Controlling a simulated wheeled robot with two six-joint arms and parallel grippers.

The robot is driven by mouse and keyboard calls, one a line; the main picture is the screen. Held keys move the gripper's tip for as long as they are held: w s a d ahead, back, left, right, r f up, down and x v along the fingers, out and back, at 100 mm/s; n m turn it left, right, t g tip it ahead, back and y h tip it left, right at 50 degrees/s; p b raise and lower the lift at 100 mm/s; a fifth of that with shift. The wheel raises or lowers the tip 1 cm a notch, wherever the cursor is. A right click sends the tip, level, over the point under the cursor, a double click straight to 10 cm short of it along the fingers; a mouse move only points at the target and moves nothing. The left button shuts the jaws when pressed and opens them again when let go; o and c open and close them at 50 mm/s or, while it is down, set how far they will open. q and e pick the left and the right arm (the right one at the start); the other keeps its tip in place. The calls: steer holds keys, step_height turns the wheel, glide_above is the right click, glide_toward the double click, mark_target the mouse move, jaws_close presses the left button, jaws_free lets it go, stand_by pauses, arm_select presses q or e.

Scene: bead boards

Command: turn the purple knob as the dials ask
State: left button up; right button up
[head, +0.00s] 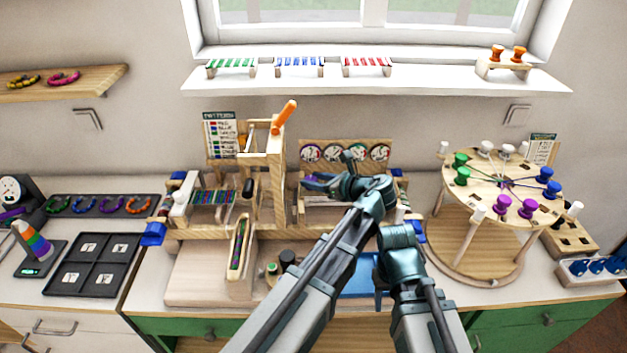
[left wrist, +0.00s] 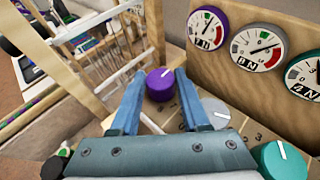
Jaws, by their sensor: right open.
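The purple knob (left wrist: 160,86) shows in the left wrist view, its white mark pointing to the upper right. My left gripper (left wrist: 160,74) is open, with one blue-grey finger on each side of the knob; I cannot tell whether they touch it. The purple-rimmed dial (left wrist: 207,28) stands on the wooden panel behind, its needle tilted up; its small window is hard to read. In the head view my left gripper (head: 328,182) is at the loom below the dial panel (head: 345,143) and hides the knob. My right gripper (head: 379,288) is low in front of the loom, apart from it.
A grey knob (left wrist: 215,112) and a teal knob (left wrist: 280,160) sit close to the right of the purple one. A grey-rimmed dial (left wrist: 258,47) is beside the purple dial. The loom frame (left wrist: 95,22) stands close on the left. A round braiding stand (head: 470,255) is at right.

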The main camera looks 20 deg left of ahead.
arm_select(q)
jaws_close()
steer(key=shift+w+g, duration=0.1)
steer(key=shift+g, duration=0.2)
steer(key=n+g, duration=0.1)
steer(key=n+g+y, duration=0.1)
steer(key=shift+w+d+n+g, duration=0.2)
steer(key=shift+w+n+g, duration=0.1)
steer(key=shift+n, duration=0.1)
steer(key=shift+w+n+g+y, duration=0.1)
steer(key=shift+n+g+y, duration=0.2)
steer(key=shift+n+g, duration=1.75)
steer(key=shift+g, duration=0.35)
steer(key=shift+o, duration=1.6)
jaws_free()
